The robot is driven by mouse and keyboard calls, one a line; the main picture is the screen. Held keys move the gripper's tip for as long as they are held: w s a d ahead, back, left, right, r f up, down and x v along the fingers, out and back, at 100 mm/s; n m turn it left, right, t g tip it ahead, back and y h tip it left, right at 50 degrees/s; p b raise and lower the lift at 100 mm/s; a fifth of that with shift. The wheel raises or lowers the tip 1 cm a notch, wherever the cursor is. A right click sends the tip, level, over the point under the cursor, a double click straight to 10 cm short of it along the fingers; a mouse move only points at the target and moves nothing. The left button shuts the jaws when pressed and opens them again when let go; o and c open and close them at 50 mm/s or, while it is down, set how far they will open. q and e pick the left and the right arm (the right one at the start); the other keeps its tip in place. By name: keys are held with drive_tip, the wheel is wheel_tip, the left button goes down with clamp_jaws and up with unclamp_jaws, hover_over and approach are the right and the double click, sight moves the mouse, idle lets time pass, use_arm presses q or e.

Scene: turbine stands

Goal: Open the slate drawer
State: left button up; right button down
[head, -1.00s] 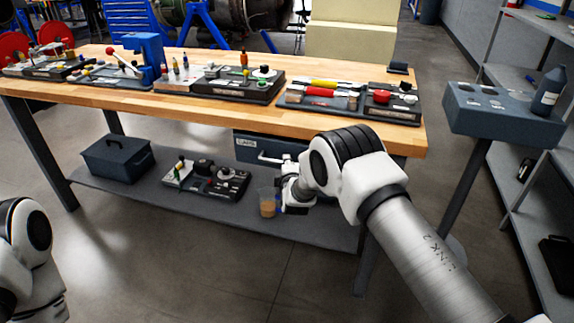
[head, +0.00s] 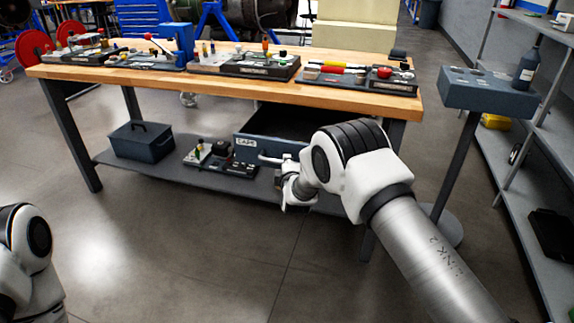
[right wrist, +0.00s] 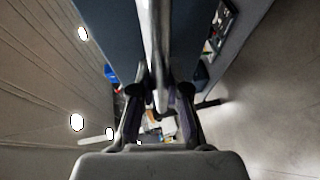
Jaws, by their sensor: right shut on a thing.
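The slate drawer (head: 248,146) hangs under the right half of the wooden bench, with a white label on its front. It is pulled out, and its dark inside shows above the front panel. Its pale bar handle (head: 270,159) runs toward my right gripper (head: 287,184). My arm partly hides the drawer's right side. In the right wrist view the handle bar (right wrist: 153,45) runs between the two dark fingers of the gripper (right wrist: 158,95), which is shut on it. My left arm shows at the lower left, but its gripper is outside the picture.
The wooden bench (head: 120,78) carries several tool trays. On its lower shelf (head: 228,185) stand a dark lidded box (head: 141,141) and a small tray of parts (head: 232,166). A slate stand (head: 487,92) and shelving are at the right. The floor in front is clear.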

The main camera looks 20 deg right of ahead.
drive_tip(key=shift+s+a, duration=0.2)
drive_tip(key=shift+s, duration=0.15)
use_arm(q)
drive_tip(key=shift+s+a, duration=0.25)
drive_tip(key=shift+s, duration=0.15)
use_arm(e)
drive_tip(key=c, duration=1.1)
unclamp_jaws()
drive_tip(key=shift+c, duration=0.2)
drive_tip(key=shift+s, duration=0.1)
drive_tip(key=v, duration=1.1)
drive_tip(key=shift+s+r, duration=0.2)
drive_tip(key=shift+s, duration=0.15)
drive_tip(key=shift+a, duration=0.1)
